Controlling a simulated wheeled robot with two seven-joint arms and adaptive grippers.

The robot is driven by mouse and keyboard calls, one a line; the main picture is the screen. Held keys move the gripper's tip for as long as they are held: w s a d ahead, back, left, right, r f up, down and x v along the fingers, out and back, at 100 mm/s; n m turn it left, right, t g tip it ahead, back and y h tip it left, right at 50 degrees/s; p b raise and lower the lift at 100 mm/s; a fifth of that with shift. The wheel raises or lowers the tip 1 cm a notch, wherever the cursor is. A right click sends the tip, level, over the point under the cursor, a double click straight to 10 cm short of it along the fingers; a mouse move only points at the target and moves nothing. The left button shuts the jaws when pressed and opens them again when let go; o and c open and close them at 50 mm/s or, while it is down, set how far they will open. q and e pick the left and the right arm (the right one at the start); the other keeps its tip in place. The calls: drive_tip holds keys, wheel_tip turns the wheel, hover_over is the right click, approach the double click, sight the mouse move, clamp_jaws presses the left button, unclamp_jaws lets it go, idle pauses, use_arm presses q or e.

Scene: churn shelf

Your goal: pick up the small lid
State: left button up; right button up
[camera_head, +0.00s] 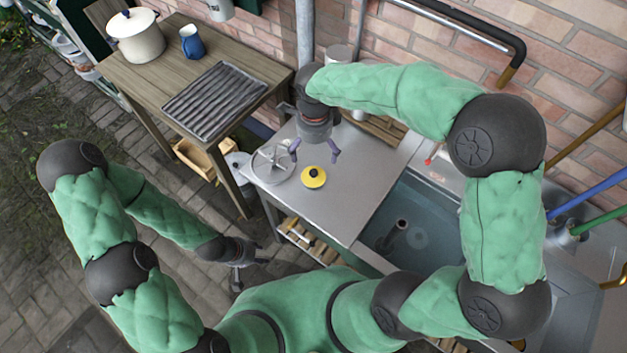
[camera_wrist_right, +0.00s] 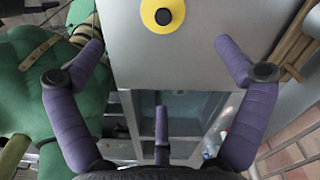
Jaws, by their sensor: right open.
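The small lid (camera_head: 313,177) is a yellow disc with a dark knob, lying on the grey metal counter beside the sink. In the right wrist view the lid (camera_wrist_right: 162,14) shows at the top edge, partly cut off, beyond the fingertips. My right gripper (camera_head: 315,152) is above the counter, behind the lid in the head view. Its purple fingers are spread wide with nothing between them, and it also shows in the right wrist view (camera_wrist_right: 157,48). My left gripper (camera_head: 240,268) hangs low at the left, away from the counter; its fingers are small and unclear.
A round metal piece with a spoked frame (camera_head: 272,163) lies on the counter left of the lid. The sink (camera_head: 408,232) opens to the right. A wooden table (camera_head: 160,75) with a white pot (camera_head: 136,37), blue mug (camera_head: 192,43) and ridged tray (camera_head: 214,100) stands at the back left.

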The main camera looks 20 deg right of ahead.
sight(314, 172)
wheel_tip(314, 172, down, 4)
drive_tip(key=b, duration=0.2)
drive_tip(key=shift+b, duration=0.35)
wheel_tip(314, 172, down, 5)
drive_tip(key=shift+w+f+b, duration=0.1)
drive_tip(key=shift+f+b, duration=0.1)
drive_tip(key=shift+b, duration=0.4)
drive_tip(key=shift+w+f+b, duration=0.2)
drive_tip(key=shift+f+b, duration=0.25)
drive_tip(key=shift+f, duration=0.85)
drive_tip(key=shift+w+f+b, duration=0.15)
drive_tip(key=shift+f+b, duration=0.25)
drive_tip(key=shift+f, duration=0.9)
drive_tip(key=c, duration=1.2)
